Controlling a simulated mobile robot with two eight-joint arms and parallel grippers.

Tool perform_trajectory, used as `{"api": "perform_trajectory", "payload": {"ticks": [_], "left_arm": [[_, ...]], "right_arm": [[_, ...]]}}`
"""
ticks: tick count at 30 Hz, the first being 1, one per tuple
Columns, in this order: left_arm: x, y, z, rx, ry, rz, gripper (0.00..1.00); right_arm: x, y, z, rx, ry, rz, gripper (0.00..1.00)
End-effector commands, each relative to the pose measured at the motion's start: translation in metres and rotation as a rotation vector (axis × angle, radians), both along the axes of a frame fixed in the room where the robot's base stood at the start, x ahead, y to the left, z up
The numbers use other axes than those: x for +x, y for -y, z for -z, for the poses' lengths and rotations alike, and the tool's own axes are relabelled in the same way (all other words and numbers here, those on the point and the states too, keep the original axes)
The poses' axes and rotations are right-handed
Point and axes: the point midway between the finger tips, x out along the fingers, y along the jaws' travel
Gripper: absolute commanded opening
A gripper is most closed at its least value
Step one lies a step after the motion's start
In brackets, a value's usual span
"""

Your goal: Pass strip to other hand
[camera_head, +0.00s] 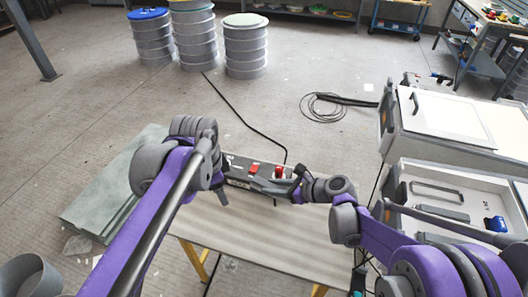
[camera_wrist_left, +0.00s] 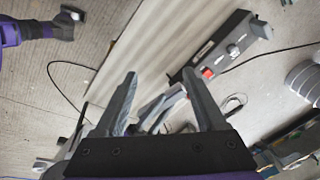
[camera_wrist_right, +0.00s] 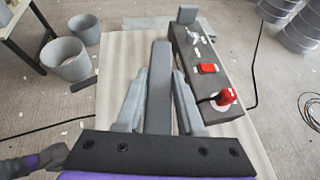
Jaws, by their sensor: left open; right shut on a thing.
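The strip (camera_wrist_right: 159,75) is a long, flat grey bar in the right wrist view. My right gripper (camera_wrist_right: 160,100) is shut on it, and the strip points straight out past the fingertips. In the head view my right gripper (camera_head: 297,184) is at the right end of the control box, and I cannot make out the strip there. My left gripper (camera_head: 222,194) is near the left end of the box, partly hidden by its own arm. In the left wrist view its fingers (camera_wrist_left: 165,85) are wide apart; grey shapes show between them, and I cannot tell what they are.
The dark control box (camera_head: 255,178) with red buttons lies along the back of the pale worktable (camera_head: 270,235). Grey-green sheets (camera_head: 105,195) are stacked at the left. An open white case (camera_head: 455,190) stands at the right. Drums (camera_head: 245,50) stand at the back.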

Motion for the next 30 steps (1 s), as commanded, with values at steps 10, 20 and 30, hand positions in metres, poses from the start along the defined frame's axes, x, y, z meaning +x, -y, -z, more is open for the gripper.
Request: {"api": "perform_trajectory", "payload": {"ticks": [10,20,30], "left_arm": [[0.083,0.073,-0.015,0.114,-0.115,0.655,0.72],[0.111,0.114,-0.008,0.150,-0.174,1.019,0.72],[0.112,0.117,0.025,0.153,-0.179,1.052,0.72]], "right_arm": [[0.000,0.000,0.000,0.000,0.000,0.000,0.00],[0.000,0.000,0.000,0.000,0.000,0.000,0.00],[0.000,0.000,0.000,0.000,0.000,0.000,0.00]]}}
